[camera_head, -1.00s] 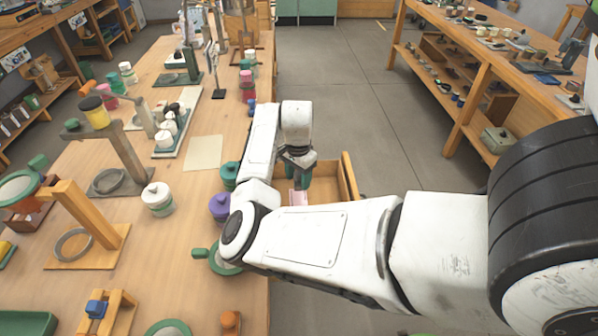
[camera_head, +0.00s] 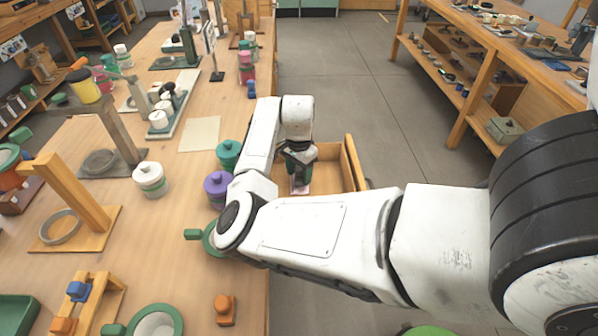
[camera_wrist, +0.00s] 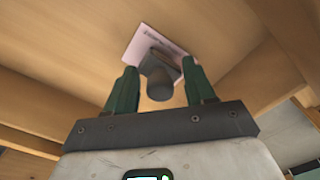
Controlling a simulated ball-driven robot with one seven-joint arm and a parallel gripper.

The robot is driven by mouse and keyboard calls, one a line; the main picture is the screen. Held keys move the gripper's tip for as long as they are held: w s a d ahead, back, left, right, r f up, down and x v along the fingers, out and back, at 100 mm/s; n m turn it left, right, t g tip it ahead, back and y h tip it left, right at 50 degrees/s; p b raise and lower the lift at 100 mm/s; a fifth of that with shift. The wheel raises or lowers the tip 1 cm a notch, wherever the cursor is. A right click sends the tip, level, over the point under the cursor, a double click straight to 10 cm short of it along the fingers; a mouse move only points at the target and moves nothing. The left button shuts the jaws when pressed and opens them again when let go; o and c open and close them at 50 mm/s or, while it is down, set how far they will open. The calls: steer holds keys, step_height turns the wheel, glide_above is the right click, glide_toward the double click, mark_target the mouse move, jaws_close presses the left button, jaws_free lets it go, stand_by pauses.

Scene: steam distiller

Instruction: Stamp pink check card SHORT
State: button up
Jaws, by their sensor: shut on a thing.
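My gripper (camera_wrist: 159,72) has green fingers shut on a dark stamp (camera_wrist: 157,84), seen between them in the wrist view. A pink card (camera_wrist: 140,38) with a line of dark print lies on a wooden surface just beyond the stamp; the stamp's head covers part of it. I cannot tell whether the stamp touches the card. In the head view my gripper (camera_head: 299,180) points down into an open wooden drawer (camera_head: 338,178) at the table's right edge. A bit of the pink card (camera_head: 301,190) shows under the fingers. The stamp's face and any mark are hidden.
The drawer's walls rise close around my gripper. Purple (camera_head: 217,188) and teal (camera_head: 228,154) jars stand on the table left of the drawer. A blank cream sheet (camera_head: 200,134) lies farther back. The floor (camera_head: 340,90) to the right is clear.

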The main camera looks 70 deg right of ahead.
steer(key=shift+f, duration=0.6)
stand_by(1.2)
steer(key=shift+r+p, duration=3.25)
steer(key=shift+r, duration=0.3)
